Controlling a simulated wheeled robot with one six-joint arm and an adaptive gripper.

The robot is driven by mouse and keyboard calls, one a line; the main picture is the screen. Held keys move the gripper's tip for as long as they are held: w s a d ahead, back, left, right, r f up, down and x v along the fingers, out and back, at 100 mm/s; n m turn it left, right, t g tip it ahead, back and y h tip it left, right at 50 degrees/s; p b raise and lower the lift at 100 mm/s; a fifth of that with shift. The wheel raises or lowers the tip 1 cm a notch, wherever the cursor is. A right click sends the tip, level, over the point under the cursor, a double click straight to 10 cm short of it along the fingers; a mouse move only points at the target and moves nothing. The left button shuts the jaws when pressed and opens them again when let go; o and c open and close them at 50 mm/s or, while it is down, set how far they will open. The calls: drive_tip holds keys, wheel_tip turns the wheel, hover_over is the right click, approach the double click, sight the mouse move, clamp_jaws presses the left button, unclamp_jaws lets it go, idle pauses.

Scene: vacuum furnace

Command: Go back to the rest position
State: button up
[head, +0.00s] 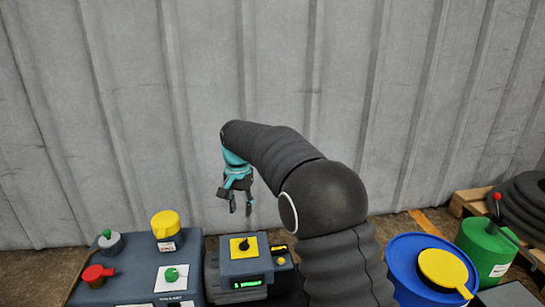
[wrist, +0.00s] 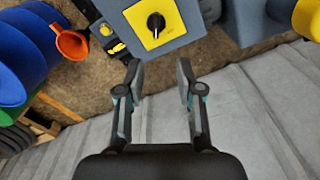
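My gripper (head: 241,207) hangs from my arm in the head view, fingers pointing down, above and behind the box with the yellow plate. In the wrist view my gripper (wrist: 160,90) shows two fingers apart with nothing between them. The box with the yellow plate and black knob (head: 247,267) stands below it, apart from the fingers. That box's yellow plate (wrist: 140,22) shows at the top of the wrist view.
A dark panel (head: 135,270) with red, green and yellow controls is at the left. A blue drum (head: 405,262) and a green drum (head: 487,240) stand at the right. A corrugated wall (head: 150,120) closes off the back. An orange funnel (wrist: 70,43) shows in the wrist view.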

wheel_tip(320, 180, down, 4)
drive_tip(key=s+n, duration=0.2)
drive_tip(key=s+d+r+t, duration=0.1)
drive_tip(key=s+d+r, duration=0.2)
drive_tip(key=s+d, duration=0.7)
drive_tip(key=s+d+r+t, duration=0.2)
drive_tip(key=s+d+r, duration=0.2)
drive_tip(key=s+d, duration=0.6)
drive_tip(key=s+d+r+t, duration=0.2)
drive_tip(key=s+d+r, duration=0.1)
drive_tip(key=s+d, duration=0.8)
drive_tip(key=shift+s+r, duration=0.4)
drive_tip(key=shift+s, duration=0.35)
idle(3.2)
